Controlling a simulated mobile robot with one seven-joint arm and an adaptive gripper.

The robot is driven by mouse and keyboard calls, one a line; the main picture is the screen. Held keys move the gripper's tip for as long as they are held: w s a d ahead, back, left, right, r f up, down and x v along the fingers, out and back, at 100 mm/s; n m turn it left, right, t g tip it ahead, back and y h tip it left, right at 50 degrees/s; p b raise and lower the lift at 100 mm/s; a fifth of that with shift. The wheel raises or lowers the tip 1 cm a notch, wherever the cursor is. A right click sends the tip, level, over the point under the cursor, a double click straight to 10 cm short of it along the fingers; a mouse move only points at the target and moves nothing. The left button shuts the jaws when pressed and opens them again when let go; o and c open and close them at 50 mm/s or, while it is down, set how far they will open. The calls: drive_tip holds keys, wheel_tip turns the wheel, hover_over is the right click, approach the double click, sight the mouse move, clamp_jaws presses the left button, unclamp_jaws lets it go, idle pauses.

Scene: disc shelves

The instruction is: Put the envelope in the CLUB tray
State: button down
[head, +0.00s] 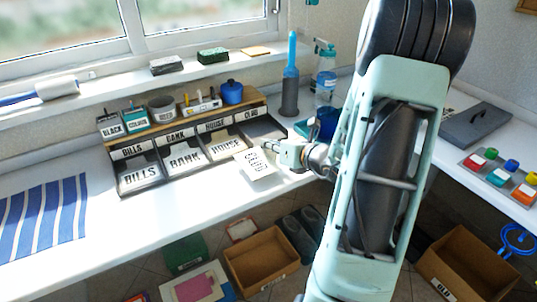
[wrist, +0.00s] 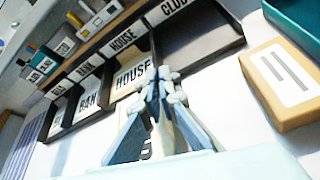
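A cream envelope (head: 257,165) with dark lettering, which seems to read CLUB, hangs tilted at my gripper (head: 275,150) in front of the trays. In the wrist view my gripper (wrist: 160,78) has its fingertips together, with a cream strip of the envelope (wrist: 160,135) between the fingers, mostly hidden. The CLUB tray (head: 262,130) is the rightmost compartment of the dark sorter and looks empty. It also shows at the upper right of the wrist view (wrist: 200,42). The envelope is in front of and below its opening, outside it.
The BILLS (head: 140,175), BANK (head: 185,158) and HOUSE (head: 225,144) trays hold labelled envelopes. Pots and boxes stand on the sorter's wooden top (head: 185,122). A tan box (wrist: 285,85) lies right of the sorter. A blue bottle (head: 325,80) stands behind.

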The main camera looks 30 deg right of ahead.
sight(269, 152)
drive_tip(key=shift+f+b, duration=0.45)
drive_tip(key=shift+f, duration=1.05)
drive_tip(key=shift+f, duration=0.15)
drive_tip(key=c, duration=2.2)
unclamp_jaws()
drive_tip(key=shift+o, duration=0.2)
